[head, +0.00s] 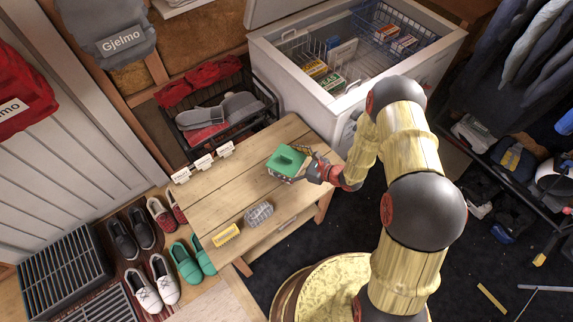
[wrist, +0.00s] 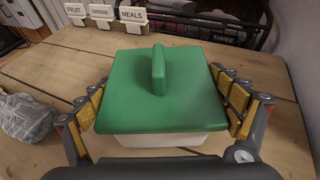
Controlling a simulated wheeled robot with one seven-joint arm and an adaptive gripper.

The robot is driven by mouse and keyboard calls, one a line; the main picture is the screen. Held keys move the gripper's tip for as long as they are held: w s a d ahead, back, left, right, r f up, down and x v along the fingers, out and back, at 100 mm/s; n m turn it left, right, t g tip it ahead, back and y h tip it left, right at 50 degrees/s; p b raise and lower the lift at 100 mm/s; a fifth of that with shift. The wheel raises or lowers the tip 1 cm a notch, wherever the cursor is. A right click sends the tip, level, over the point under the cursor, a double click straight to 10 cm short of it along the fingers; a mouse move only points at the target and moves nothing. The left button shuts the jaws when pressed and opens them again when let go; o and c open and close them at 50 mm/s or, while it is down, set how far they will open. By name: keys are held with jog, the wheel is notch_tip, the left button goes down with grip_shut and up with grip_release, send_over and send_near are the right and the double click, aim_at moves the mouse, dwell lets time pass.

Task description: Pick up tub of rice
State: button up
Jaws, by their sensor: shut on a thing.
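The tub of rice appears to be the white tub with a green lid and raised green handle (head: 287,160), at the right part of the wooden table (head: 215,195). In the wrist view the tub (wrist: 160,90) fills the middle, its white side showing below the lid. My gripper (head: 302,163) reaches it from the right, and in the wrist view its yellow-padded fingers (wrist: 165,112) are shut on the tub's two sides. The tub's contents are hidden by the lid. I cannot tell whether it touches the table.
A grey wrapped item (head: 258,214) and a yellow item (head: 226,235) lie at the table's front. Small label cards (head: 203,163) stand along its left edge. An open chest freezer (head: 340,110) and a dark basket (head: 225,135) stand behind. Shoes (head: 165,280) line the floor at left.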

jog(key=c, duration=0.3)
jog(key=shift+r, duration=0.1)
jog(key=shift+r, duration=0.1)
